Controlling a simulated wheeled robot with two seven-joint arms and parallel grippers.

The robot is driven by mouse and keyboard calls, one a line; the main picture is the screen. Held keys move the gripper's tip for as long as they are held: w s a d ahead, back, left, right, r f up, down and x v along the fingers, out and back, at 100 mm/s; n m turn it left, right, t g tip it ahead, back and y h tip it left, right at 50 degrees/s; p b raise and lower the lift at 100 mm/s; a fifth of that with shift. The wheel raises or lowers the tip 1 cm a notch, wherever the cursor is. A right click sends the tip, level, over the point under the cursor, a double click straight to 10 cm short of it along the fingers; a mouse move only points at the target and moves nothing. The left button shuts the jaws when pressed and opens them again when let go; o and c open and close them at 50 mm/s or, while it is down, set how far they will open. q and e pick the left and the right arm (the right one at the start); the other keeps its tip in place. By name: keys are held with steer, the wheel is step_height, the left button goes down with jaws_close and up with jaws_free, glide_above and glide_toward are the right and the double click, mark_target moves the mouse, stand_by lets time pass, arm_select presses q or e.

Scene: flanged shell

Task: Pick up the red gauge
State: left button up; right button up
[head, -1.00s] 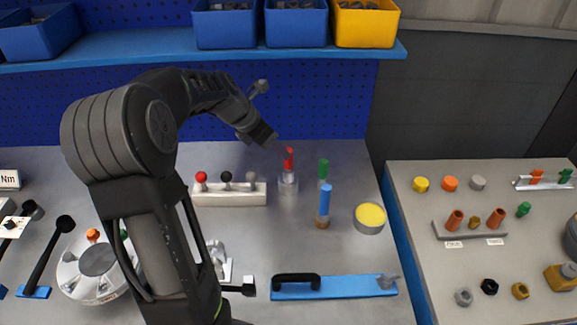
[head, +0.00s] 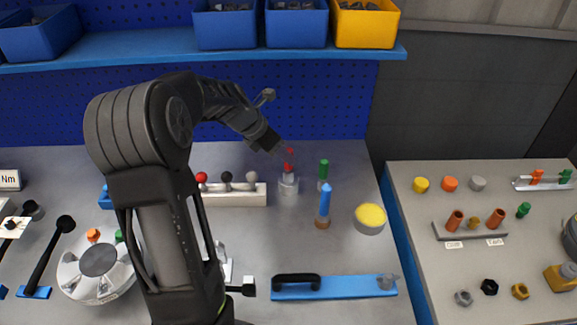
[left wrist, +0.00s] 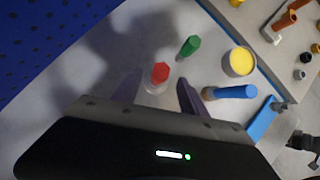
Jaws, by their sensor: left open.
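The red gauge (head: 289,160) stands upright in a grey metal holder (head: 289,184) on the grey bench. In the left wrist view the red gauge (left wrist: 160,73) shows between and just beyond the finger tips. My left gripper (head: 281,152) reaches in from the left at the gauge's upper part, its fingers partly see-through or blurred there. In the left wrist view my left gripper (left wrist: 157,88) is open, with a finger on either side of the gauge; contact cannot be made out. My right gripper is not in view.
A green gauge (head: 323,170) and a blue gauge (head: 325,200) stand close by on the right, with a yellow-topped round tin (head: 370,218) beyond. A block with ball knobs (head: 228,194) lies left. A blue shelf (head: 180,44) with bins runs above the back.

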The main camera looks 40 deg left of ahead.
mark_target(289, 166)
arm_select(q)
steer(key=x, duration=0.4)
steer(key=shift+w+f, duration=0.15)
steer(key=shift+f, duration=0.2)
steer(key=shift+c, duration=0.4)
jaws_close()
steer(key=shift+r, duration=0.1)
stand_by(0.4)
